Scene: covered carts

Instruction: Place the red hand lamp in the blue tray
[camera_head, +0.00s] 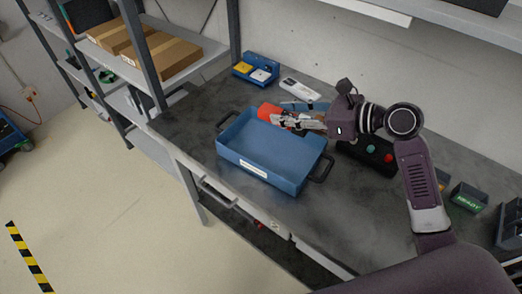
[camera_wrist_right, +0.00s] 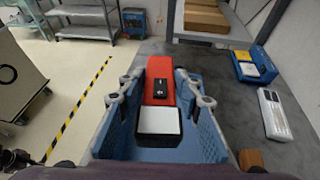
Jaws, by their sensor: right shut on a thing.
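The red hand lamp (camera_head: 268,110) is held in my right gripper (camera_head: 287,114) at the far rim of the blue tray (camera_head: 262,152) in the head view. In the right wrist view the lamp (camera_wrist_right: 159,75) lies lengthwise between the two fingers, with a black part and a pale flat face at the near end. I cannot tell the exact height of the lamp. My left gripper is out of view.
A blue bin (camera_head: 256,69) with yellow and white items and a white device (camera_head: 299,88) stand behind the tray. A black control box (camera_head: 370,153) with buttons is right of it. Cardboard boxes (camera_head: 163,56) lie on the left shelf. The worktop left of the tray is clear.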

